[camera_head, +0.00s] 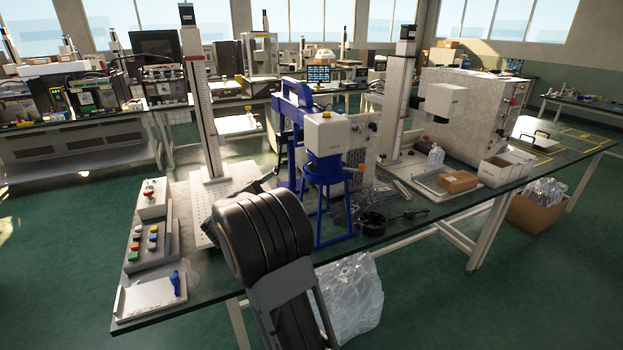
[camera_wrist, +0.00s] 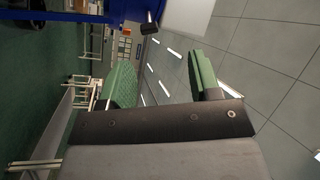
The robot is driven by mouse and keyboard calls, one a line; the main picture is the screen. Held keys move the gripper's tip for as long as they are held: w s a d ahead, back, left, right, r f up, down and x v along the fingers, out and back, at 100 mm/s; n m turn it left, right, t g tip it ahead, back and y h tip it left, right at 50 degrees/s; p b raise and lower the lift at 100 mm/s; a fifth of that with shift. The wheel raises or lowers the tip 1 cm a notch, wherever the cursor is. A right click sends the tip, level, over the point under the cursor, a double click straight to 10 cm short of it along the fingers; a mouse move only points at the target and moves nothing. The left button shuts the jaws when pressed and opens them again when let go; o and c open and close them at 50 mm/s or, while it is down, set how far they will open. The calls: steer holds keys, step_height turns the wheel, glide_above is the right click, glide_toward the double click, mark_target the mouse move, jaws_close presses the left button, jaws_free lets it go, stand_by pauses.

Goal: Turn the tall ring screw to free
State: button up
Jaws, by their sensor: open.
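In the wrist view my gripper (camera_wrist: 163,70) is open, its two green-padded fingers apart with nothing between them. A small dark knob (camera_wrist: 149,24) on a short shaft shows beyond the fingertips, apart from them, by the edge of a blue part (camera_wrist: 75,16). I cannot tell whether this knob is the tall ring screw. In the head view a tall scaled column (camera_head: 200,100) rises from a pale base plate, and a blue stand (camera_head: 293,125) with a white head (camera_head: 327,133) is to its right. My black arm covers the front of the bench and hides my gripper there.
The dark bench (camera_head: 400,236) carries a button box (camera_head: 150,240) at left, a second column (camera_head: 398,95), a large pale cabinet (camera_head: 462,110) and a brown box (camera_head: 457,181). A clear plastic bag (camera_head: 350,300) lies below its front edge. Green floor is free at left.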

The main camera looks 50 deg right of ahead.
mark_target(312, 171)
steer(key=d, duration=0.4)
steer(key=s+d+r+m+g+p, duration=0.1)
steer(key=d, duration=0.4)
steer(key=s+d+g+p, duration=0.1)
steer(key=d, duration=0.4)
steer(key=shift+r+m, duration=0.25)
steer(key=shift+m, duration=0.05)
steer(key=shift+c, duration=0.4)
steer(key=c, duration=0.8)
steer(key=shift+f+n+h+b, duration=0.2)
steer(key=shift+n+h+b, duration=0.2)
steer(key=shift+n+b, duration=0.4)
steer(key=shift+c, duration=0.2)
steer(key=shift+r+n+t, duration=0.2)
steer(key=shift+n+t, duration=0.3)
steer(key=shift+n, duration=0.5)
steer(key=o, duration=0.9)
